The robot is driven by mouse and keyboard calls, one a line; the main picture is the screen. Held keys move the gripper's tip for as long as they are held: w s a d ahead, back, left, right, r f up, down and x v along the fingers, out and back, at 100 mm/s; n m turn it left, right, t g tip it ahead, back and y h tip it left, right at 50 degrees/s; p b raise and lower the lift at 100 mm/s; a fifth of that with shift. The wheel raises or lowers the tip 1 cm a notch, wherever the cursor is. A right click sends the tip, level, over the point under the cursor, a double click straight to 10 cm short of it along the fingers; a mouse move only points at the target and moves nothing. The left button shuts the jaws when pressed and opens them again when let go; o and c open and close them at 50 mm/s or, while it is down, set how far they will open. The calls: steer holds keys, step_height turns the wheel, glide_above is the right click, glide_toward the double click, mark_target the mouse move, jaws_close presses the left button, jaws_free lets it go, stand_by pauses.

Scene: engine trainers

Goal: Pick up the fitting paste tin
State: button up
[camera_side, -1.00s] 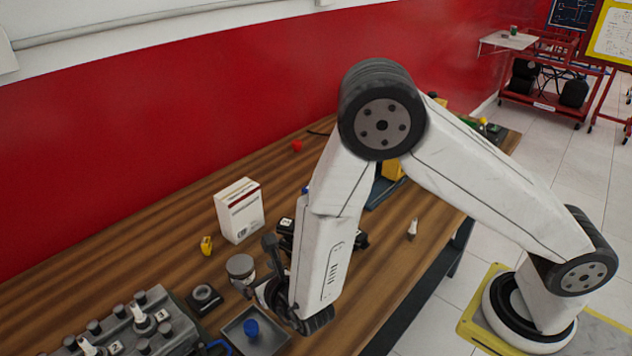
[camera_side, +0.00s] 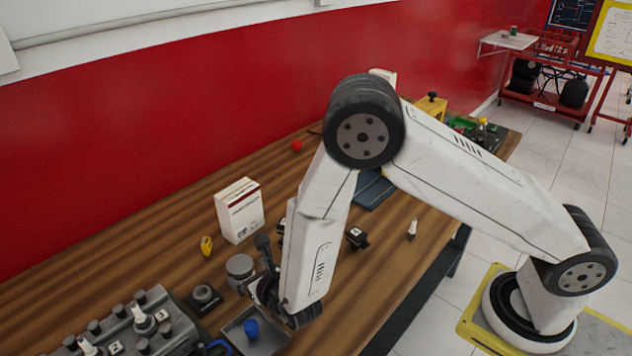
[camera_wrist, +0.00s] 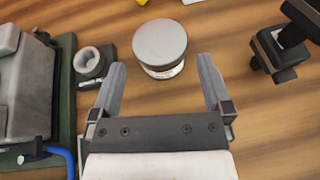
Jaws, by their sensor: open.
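The fitting paste tin, a short round grey can with a pale label on its side, stands upright on the wooden bench (camera_side: 60,275). The tin (camera_wrist: 160,45) is just ahead of my gripper (camera_wrist: 165,78) in the wrist view, roughly centred and slightly beyond the two fingertips. My gripper is open and empty, with a finger on each side of the gap. In the side view the tin (camera_side: 240,268) is just left of my gripper (camera_side: 258,278), whose far finger is partly hidden.
A black part with a round knob (camera_side: 204,299) lies left of the tin. A tray (camera_side: 268,340) with a blue piece (camera_side: 251,328) is in front. A white box (camera_side: 239,211) stands behind. An engine block (camera_side: 135,327) fills the left front.

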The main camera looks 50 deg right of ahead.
mark_target(244, 268)
steer(key=shift+x, duration=2.45)
steer(key=c, duration=1.1)
